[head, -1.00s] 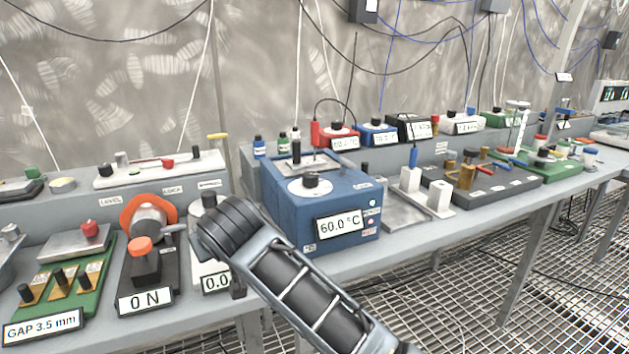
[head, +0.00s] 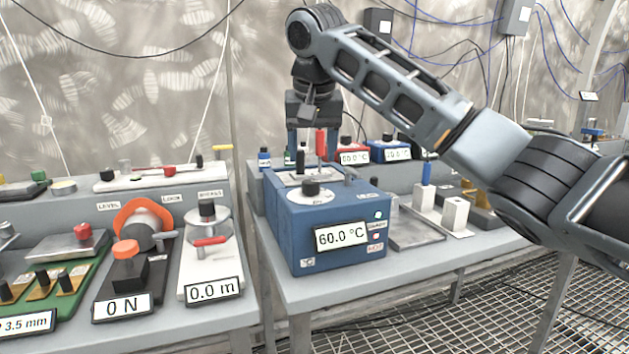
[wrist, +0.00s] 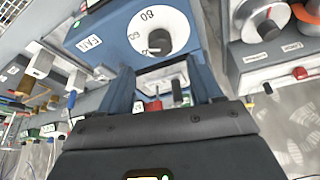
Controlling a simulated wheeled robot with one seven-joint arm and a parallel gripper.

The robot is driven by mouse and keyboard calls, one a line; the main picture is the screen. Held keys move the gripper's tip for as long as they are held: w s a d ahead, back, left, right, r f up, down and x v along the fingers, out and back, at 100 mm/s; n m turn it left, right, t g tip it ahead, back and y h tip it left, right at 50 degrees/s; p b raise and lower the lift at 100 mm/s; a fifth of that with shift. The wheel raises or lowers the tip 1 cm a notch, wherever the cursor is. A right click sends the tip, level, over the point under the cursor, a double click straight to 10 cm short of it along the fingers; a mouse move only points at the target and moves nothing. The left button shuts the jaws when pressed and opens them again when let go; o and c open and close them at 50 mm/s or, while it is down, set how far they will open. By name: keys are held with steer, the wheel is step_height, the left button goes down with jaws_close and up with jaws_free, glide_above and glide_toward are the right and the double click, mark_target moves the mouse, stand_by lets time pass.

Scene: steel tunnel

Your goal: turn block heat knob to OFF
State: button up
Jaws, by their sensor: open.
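The block heater (head: 330,225) is a blue box on the bench, with a display reading 60.0 °C on its front. Its knob (head: 311,187) is black and sits on a white dial (head: 318,196) on the top. In the wrist view the knob (wrist: 160,41) stands on the white dial (wrist: 140,30) with numbers around it, beyond the fingertips. My gripper (head: 309,150) hangs pointing down above and behind the heater, apart from the knob. In the wrist view its two blue fingers (wrist: 163,82) are spread with a gap between them.
A red-handled tool (head: 321,143) and small bottles (head: 264,157) stand behind the heater, near my gripper. A metal plate with white blocks (head: 455,214) lies to the right. A stand with a red handle (head: 210,241) is on the left bench.

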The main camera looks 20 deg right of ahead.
mark_target(311, 181)
steer(key=x, duration=0.7)
steer(key=shift+b, duration=0.35)
steer(key=c, duration=1.1)
